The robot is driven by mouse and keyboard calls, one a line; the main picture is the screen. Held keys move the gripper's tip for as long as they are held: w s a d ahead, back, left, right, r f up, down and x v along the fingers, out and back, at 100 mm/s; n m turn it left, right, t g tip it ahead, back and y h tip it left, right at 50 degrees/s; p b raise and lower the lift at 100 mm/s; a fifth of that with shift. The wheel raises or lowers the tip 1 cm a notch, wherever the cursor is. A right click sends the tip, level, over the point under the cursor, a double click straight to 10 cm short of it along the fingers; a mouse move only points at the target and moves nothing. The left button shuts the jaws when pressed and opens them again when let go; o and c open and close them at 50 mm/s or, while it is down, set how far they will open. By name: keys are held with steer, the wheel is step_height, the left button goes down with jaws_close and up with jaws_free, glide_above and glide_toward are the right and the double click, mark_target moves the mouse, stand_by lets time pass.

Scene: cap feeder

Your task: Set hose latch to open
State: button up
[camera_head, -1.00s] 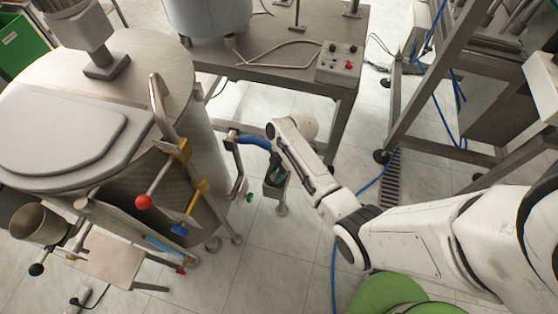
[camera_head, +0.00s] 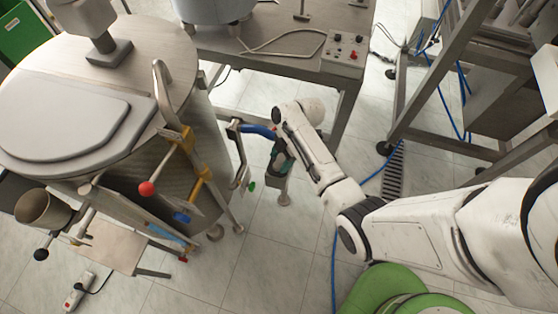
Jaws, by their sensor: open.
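The steel tank (camera_head: 205,120) stands at the left with a pipe fitting on its right side. A blue hose (camera_head: 258,131) runs from this fitting towards my gripper. A metal bracket (camera_head: 237,150) with a small green-tipped handle (camera_head: 251,186) hangs beside the hose; I cannot tell for sure which part is the hose latch. My gripper (camera_head: 279,166) is at the end of the white arm, pointing down, just right of the bracket and close to the hose end. It is open; its fingertips are small and partly hidden, and I see nothing held.
A red-knobbed lever (camera_head: 147,188) and a blue-tipped yellow handle (camera_head: 182,217) stick out from the tank. A steel table (camera_head: 290,74) with a control box (camera_head: 344,47) stands behind my gripper. A metal frame (camera_head: 425,85) stands right.

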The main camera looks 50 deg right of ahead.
steer(key=v, duration=0.9)
steer(key=shift+s+a, duration=0.1)
steer(key=s+a+r+m+h, duration=0.2)
steer(key=s+a+m, duration=0.4)
steer(key=s, duration=0.2)
steer(key=s+a+r+m+h, duration=0.2)
steer(key=s+a+r+m, duration=0.1)
steer(key=s+a+m, duration=0.3)
steer(key=shift+s+m+g, duration=0.4)
steer(key=shift+s+m, duration=0.4)
steer(key=shift+s, duration=0.4)
steer(key=shift+a, duration=0.1)
stand_by(0.6)
